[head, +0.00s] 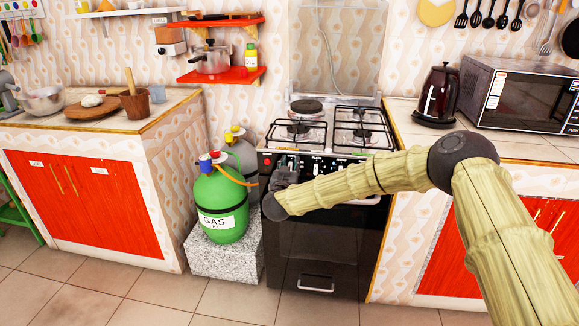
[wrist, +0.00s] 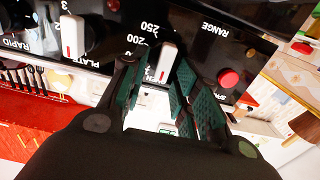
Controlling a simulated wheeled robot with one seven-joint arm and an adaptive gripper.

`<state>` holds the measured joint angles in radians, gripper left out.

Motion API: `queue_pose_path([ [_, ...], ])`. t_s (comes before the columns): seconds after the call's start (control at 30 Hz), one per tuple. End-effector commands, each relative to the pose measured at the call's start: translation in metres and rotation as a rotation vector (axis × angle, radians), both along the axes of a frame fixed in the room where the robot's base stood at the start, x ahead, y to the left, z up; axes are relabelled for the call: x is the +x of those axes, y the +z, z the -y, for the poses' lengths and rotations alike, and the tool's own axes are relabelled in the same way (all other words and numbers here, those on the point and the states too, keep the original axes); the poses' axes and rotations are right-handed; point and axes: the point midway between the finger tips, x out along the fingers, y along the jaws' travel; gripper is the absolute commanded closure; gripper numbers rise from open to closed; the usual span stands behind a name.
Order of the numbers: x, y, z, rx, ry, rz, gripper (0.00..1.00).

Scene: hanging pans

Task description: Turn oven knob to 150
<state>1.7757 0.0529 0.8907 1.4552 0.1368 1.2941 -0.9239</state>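The oven (head: 325,225) is black, with a control panel along its upper front. In the wrist view, a white knob with a red mark (wrist: 166,62) sits beside the printed 200 and 250, below the word RANGE. My gripper (wrist: 160,82) is open, with its dark green-padded fingers on either side of this knob. I cannot tell whether they touch it. The knob's exact setting is unclear, and a 150 mark is not visible. In the head view, my gripper (head: 286,168) is at the panel's left part and hides the knobs there.
Another white knob (wrist: 72,36) is beside the gripper, near the word PLATE. A red round button (wrist: 228,78) is on the other side. A green gas cylinder (head: 221,207) stands left of the oven. Gas burners (head: 345,128) are on top.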

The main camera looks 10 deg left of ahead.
Motion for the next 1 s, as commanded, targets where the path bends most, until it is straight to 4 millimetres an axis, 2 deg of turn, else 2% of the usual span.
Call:
queue_pose_path([
  [0.03,0.0000,0.0000,0.0002,0.000,-0.001,0.000,0.85],
  [0.1,-0.0001,0.0000,0.0002,0.000,-0.001,0.000,0.93],
  [0.47,-0.0001,-0.0002,0.0014,0.054,-0.001,0.000,0.93],
  [0.67,0.0001,-0.0001,0.0036,0.176,-0.001,0.003,0.93],
  [1.0,0.0002,-0.0035,0.0094,0.488,-0.001,0.005,0.93],
])
